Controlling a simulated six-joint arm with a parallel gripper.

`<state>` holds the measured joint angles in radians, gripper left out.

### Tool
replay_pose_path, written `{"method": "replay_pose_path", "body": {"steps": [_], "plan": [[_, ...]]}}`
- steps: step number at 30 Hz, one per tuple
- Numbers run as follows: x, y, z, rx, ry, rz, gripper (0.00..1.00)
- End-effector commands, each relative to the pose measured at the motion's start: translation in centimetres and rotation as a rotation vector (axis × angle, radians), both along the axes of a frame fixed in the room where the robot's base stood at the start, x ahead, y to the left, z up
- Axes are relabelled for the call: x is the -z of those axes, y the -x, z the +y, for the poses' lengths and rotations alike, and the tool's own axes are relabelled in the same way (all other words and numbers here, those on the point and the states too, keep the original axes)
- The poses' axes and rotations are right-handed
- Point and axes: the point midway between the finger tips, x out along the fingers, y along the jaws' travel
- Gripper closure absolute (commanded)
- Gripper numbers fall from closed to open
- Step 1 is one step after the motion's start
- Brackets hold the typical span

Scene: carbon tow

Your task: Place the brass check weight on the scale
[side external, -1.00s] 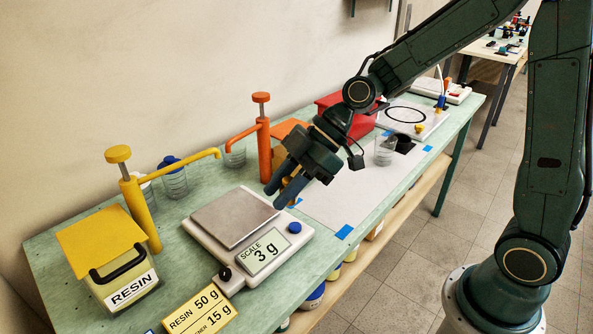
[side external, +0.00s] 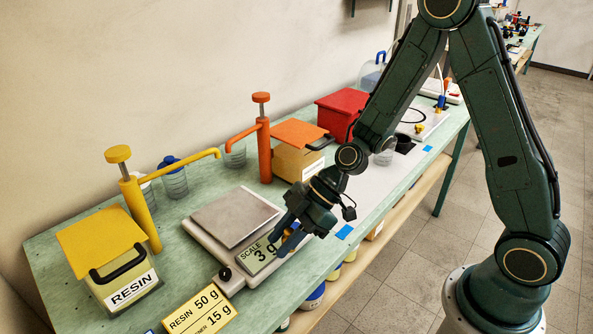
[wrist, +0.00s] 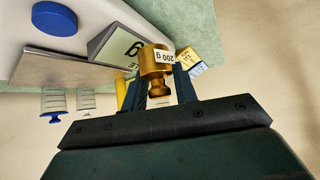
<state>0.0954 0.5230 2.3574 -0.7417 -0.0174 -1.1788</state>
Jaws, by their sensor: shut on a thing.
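The scale (side external: 194,231) is a white unit with a bare grey metal plate (side external: 235,216) and a display reading 3 g. My gripper (side external: 283,236) is at the scale's front right corner, by the display, and hides part of it in the side view. In the wrist view my gripper (wrist: 161,84) is shut on the brass check weight (wrist: 152,58), a gold cylinder with a knob and a 200 g label. Only a bit of brass (side external: 291,229) shows between the fingers in the side view. The scale plate (wrist: 60,66) is left of the weight in the wrist view.
A yellow resin pump (side external: 140,205) and its container (side external: 118,268) stand left of the scale. An orange pump (side external: 264,150) and box (side external: 297,160) stand behind it. A yellow sign (side external: 200,308) is at the front edge. Clear cups (side external: 174,184) stand near the wall.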

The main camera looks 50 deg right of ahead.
Motion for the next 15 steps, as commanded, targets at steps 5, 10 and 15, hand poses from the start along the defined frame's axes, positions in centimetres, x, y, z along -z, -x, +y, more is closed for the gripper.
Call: {"method": "replay_pose_path", "body": {"steps": [5,10,15], "plan": [[0.0,-0.9,0.0,0.0,-0.001,-0.002,1.0],[0.0,-2.9,0.0,-0.001,-0.001,-0.003,1.0],[0.0,-5.3,0.0,-0.001,-0.001,-0.003,1.0]]}}
